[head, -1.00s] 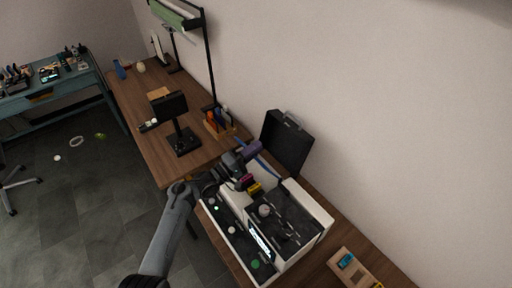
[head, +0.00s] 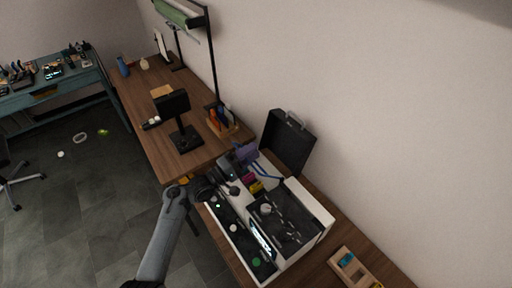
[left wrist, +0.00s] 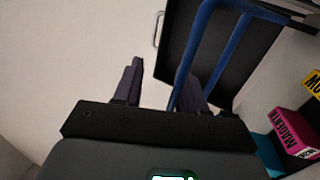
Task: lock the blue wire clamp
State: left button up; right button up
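The blue wire clamp (head: 268,171) shows as thin blue bars at the back of the white and black machine (head: 318,213), beside the open black lid. In the left wrist view its bent blue wire (left wrist: 188,50) rises in front of the lid, and its lower end passes by the right finger. My left gripper (head: 247,152) reaches over the machine's back left corner, close to the wire. In the left wrist view its two purple fingers (left wrist: 160,88) stand apart, with the pale wall visible between them. Whether a finger touches the wire I cannot tell. My right gripper is out of view.
The black lid (head: 289,143) stands open behind the clamp. Magenta (left wrist: 292,133) and yellow (left wrist: 313,82) labelled blocks sit right of my gripper. A wooden tray (head: 352,268) lies at front right.

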pick_arm(q)
jog(key=v, duration=0.8)
jog(key=shift+a+p, duration=0.15)
jog(key=shift+p, duration=0.25)
jog(key=shift+r, duration=0.1)
